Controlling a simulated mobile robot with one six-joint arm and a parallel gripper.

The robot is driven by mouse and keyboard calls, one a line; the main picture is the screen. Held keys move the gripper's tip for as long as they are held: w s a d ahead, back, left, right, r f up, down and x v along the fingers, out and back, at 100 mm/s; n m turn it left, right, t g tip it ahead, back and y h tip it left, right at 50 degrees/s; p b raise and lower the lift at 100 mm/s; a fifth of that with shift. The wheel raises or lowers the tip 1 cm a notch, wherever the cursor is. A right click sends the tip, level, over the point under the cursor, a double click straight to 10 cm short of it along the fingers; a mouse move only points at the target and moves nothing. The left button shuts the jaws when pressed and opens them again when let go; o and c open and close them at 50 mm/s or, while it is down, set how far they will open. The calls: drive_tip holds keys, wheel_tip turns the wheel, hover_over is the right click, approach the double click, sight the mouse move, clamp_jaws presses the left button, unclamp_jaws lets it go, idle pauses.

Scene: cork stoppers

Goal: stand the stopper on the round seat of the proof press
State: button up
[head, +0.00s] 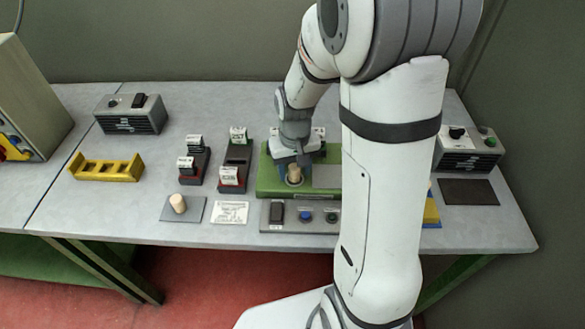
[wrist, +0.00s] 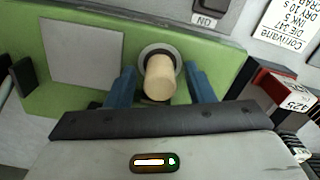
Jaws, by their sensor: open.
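A pale cork stopper (head: 294,174) stands upright on the green proof press (head: 266,184). In the wrist view the stopper (wrist: 160,79) rises from the round seat (wrist: 146,52), a light ring with a dark inside; its foot is partly hidden by its own body. My gripper (wrist: 160,70) is open, with a blue finger on each side of the stopper and a visible gap to each. In the head view my gripper (head: 295,160) is low over the press. A second cork stopper (head: 178,203) is on a grey pad (head: 193,214) at the left front.
Labelled holders (head: 235,170) stand left of the press. A control strip (head: 290,215) with buttons lies in front of it. A yellow rack (head: 107,169) and a grey box (head: 130,113) are farther left. My arm hides the press's right side.

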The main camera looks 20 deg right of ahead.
sight(294, 167)
wheel_tip(294, 167, up, 11)
drive_tip(key=s+r+t, duration=0.3)
drive_tip(key=s+r, duration=0.1)
drive_tip(key=s, duration=1)
drive_tip(key=shift+a, duration=0.15)
drive_tip(key=shift+s, duration=0.1)
idle(0.7)
